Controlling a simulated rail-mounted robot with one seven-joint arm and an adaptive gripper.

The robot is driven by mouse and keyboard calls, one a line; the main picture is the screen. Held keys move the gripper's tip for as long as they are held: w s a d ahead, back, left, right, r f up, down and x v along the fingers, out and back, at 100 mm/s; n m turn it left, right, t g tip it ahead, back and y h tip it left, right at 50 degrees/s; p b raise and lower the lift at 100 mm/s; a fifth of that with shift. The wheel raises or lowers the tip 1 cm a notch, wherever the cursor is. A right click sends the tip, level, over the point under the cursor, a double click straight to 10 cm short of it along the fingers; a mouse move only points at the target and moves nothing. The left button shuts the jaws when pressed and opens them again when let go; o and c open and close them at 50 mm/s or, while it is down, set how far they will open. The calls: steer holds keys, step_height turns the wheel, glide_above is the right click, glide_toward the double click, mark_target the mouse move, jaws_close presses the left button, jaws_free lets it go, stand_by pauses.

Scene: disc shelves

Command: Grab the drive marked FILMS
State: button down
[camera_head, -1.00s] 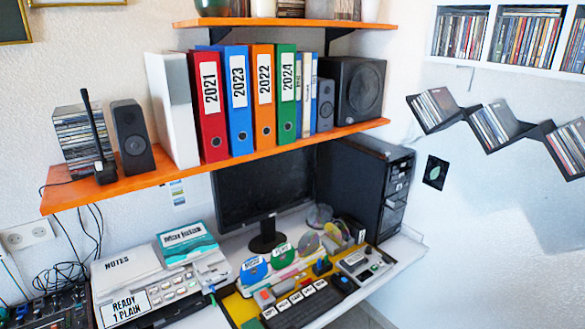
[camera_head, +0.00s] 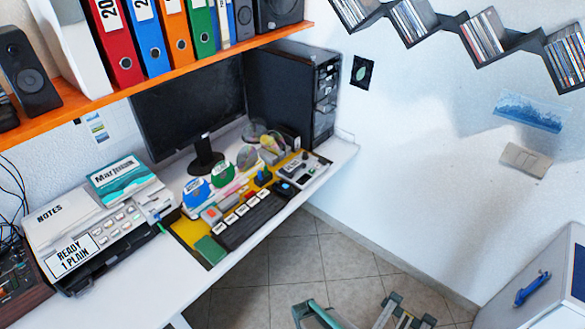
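No drive with a readable FILMS mark shows. A row of small white labels (camera_head: 242,210) lies along the keyboard (camera_head: 252,220) on the yellow tray (camera_head: 187,232), but they are too small to read. Round-topped blue (camera_head: 197,192) and green (camera_head: 222,174) pieces with white labels stand behind the keyboard, their text also unreadable. My gripper (camera_head: 346,308) shows only in part at the bottom edge, above the floor. Its two grey and teal fingers appear apart with nothing between them. It is to the right of the desk and clear of the tray.
A printer (camera_head: 100,232) and a teal box (camera_head: 125,180) stand on the desk's left. A monitor (camera_head: 190,105) and black computer tower (camera_head: 296,95) stand behind. An orange shelf (camera_head: 70,115) overhangs the desk. The tiled floor (camera_head: 270,275) is open. A grey cabinet (camera_head: 510,285) stands at right.

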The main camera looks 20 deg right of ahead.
stand_by(0.3)
jaws_free()
stand_by(0.5)
